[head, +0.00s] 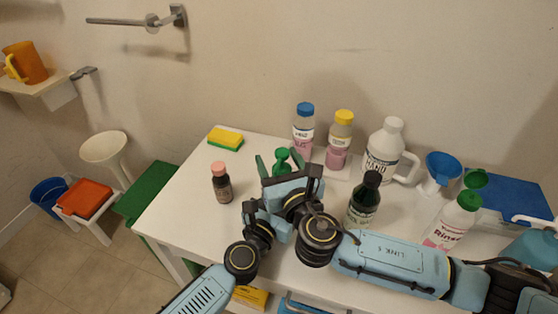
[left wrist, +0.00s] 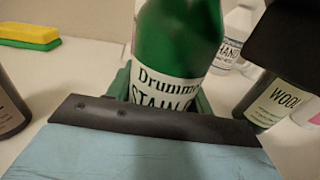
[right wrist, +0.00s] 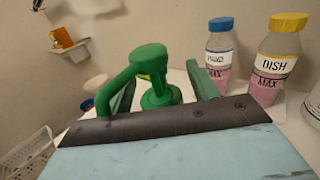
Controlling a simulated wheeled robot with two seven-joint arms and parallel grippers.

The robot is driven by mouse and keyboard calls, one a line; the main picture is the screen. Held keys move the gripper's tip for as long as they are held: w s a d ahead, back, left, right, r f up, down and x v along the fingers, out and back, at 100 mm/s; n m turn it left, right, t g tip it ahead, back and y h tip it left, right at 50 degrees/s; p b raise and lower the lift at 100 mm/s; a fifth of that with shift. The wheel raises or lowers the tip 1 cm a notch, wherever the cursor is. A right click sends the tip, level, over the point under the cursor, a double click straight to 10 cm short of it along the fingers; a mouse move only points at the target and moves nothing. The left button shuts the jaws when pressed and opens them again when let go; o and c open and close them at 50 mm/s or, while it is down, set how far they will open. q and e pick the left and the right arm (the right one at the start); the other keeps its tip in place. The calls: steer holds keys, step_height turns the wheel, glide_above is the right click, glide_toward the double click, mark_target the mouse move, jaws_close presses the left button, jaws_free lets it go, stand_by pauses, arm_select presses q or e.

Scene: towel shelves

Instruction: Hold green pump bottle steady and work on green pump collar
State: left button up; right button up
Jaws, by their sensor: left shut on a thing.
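The green pump bottle (left wrist: 180,45) stands upright in the left wrist view, with a white label. My left gripper (left wrist: 165,92) is shut on its body, its green fingers at either side. In the head view the bottle's body is hidden behind my right gripper (head: 285,170). The green pump head (head: 282,157) shows above that gripper. In the right wrist view the pump head (right wrist: 149,54) and green pump collar (right wrist: 160,97) lie between the fingers of my right gripper (right wrist: 162,80). That gripper is open, with a gap visible on the collar's right side.
A brown bottle with a pink cap (head: 221,183) and a sponge (head: 226,138) stand left on the white table (head: 175,195). Blue-capped (head: 303,130) and yellow-capped (head: 339,140) bottles stand behind. A dark bottle (head: 365,200) is close on the right, near a white jug (head: 385,150).

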steer(key=v, duration=1.2)
